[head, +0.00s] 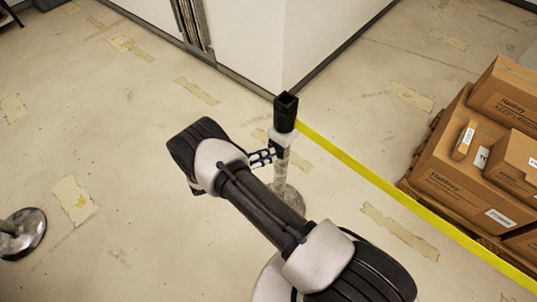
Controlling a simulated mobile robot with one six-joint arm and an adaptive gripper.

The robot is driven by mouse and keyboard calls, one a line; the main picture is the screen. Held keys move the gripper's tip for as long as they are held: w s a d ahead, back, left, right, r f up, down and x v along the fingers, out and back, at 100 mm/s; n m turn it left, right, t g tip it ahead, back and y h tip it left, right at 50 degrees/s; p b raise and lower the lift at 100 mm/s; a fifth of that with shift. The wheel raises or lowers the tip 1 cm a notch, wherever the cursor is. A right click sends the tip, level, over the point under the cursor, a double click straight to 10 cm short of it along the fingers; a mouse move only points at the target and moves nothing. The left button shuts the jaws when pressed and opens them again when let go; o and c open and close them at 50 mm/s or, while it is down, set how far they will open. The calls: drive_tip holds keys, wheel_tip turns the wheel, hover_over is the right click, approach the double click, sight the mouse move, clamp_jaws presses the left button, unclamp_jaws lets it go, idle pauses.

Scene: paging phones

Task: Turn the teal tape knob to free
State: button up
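A barrier post (281,165) stands on a round base, with a black head (286,112) at its top. A yellow tape (400,191) runs from the head to the lower right. No teal knob shows; any knob on the post's far side or behind my gripper is hidden. My gripper (272,154) is at the post, just below the black head, and points right toward it. Its fingers look small and overlap the post, so I cannot tell whether they touch it or whether they are open or shut.
Cardboard boxes (462,183) are stacked on a pallet at the right, beyond the tape. A white wall corner (284,60) stands behind the post. Another post's base (24,234) is at the left edge. The floor at left is mostly clear.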

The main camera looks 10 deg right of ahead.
drive_tip(key=v, duration=1)
drive_tip(key=shift+a, duration=0.2)
drive_tip(key=shift+s, duration=0.1)
drive_tip(key=s+d+r+m+g+y, duration=0.25)
drive_tip(key=r+m, duration=0.25)
drive_tip(key=r, duration=0.4)
drive_tip(key=s+d+r+m+g+y, duration=0.1)
drive_tip(key=d+r+m+y, duration=0.1)
drive_tip(key=d+r+m, duration=0.5)
drive_tip(key=s+r+m+g+y, duration=0.2)
drive_tip(key=r+m, duration=0.2)
drive_tip(key=r, duration=0.7)
drive_tip(key=s+d+r+m+t+y, duration=0.1)
drive_tip(key=s+r+m+t+y, duration=0.1)
drive_tip(key=s+r+m+y, duration=0.2)
drive_tip(key=s+d+r+m+t+y, duration=0.1)
drive_tip(key=s+r+m+t+y, duration=0.2)
drive_tip(key=s+r+m, duration=0.3)
drive_tip(key=s+m, duration=0.5)
drive_tip(key=s, duration=0.3)
drive_tip(key=shift+s+r+m+y, duration=0.3)
drive_tip(key=shift+s+r+y, duration=0.05)
drive_tip(key=shift+s+r, duration=0.05)
drive_tip(key=shift+d, duration=0.15)
